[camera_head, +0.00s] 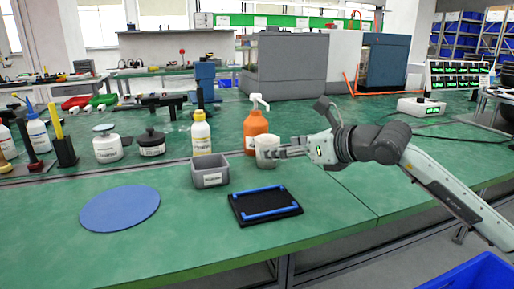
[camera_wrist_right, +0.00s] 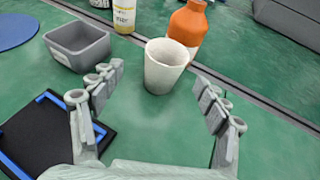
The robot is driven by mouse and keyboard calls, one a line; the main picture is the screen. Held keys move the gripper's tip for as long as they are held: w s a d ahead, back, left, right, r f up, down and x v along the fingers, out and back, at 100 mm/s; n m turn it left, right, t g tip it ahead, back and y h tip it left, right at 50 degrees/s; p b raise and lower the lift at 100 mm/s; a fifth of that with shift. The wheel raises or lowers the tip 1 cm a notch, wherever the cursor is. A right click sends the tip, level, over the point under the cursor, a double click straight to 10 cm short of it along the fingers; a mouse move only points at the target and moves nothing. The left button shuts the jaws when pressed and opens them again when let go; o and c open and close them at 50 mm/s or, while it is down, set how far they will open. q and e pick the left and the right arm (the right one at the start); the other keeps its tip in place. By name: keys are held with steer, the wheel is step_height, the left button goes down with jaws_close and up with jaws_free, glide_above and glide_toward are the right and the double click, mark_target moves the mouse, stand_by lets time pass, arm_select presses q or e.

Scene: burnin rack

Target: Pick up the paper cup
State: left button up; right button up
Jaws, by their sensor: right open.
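The paper cup (camera_head: 266,152) is pale grey-white and stands upright on the green table, in front of an orange pump bottle (camera_head: 255,127). In the right wrist view the cup (camera_wrist_right: 166,66) is upright, just beyond the fingertips and roughly centred between them. My right gripper (camera_head: 284,151) comes in from the right at the cup's side. In the right wrist view my right gripper (camera_wrist_right: 155,88) is open, with its fingers spread apart and nothing held. My left gripper is in neither view.
A grey bin (camera_head: 210,178) and a yellow-labelled bottle (camera_head: 201,136) stand left of the cup. A black tray with blue strips (camera_head: 265,216) lies in front. A blue round mat (camera_head: 119,208) lies further left. Bare green table (camera_head: 330,205) is right of the tray.

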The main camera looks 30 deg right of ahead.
mark_target(276, 144)
steer(key=shift+x, duration=0.9)
steer(key=w, duration=0.1)
steer(key=w+p, duration=0.1)
steer(key=w, duration=0.1)
steer(key=shift+w+f, duration=0.2)
steer(key=shift+f, duration=0.05)
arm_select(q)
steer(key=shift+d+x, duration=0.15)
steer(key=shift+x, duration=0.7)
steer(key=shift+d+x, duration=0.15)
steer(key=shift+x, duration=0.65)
arm_select(e)
steer(key=shift+w+f, duration=0.3)
steer(key=shift+w, duration=0.25)
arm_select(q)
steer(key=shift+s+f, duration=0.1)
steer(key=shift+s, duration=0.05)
arm_select(e)
steer(key=c, duration=1.3)
steer(key=shift+r, duration=0.1)
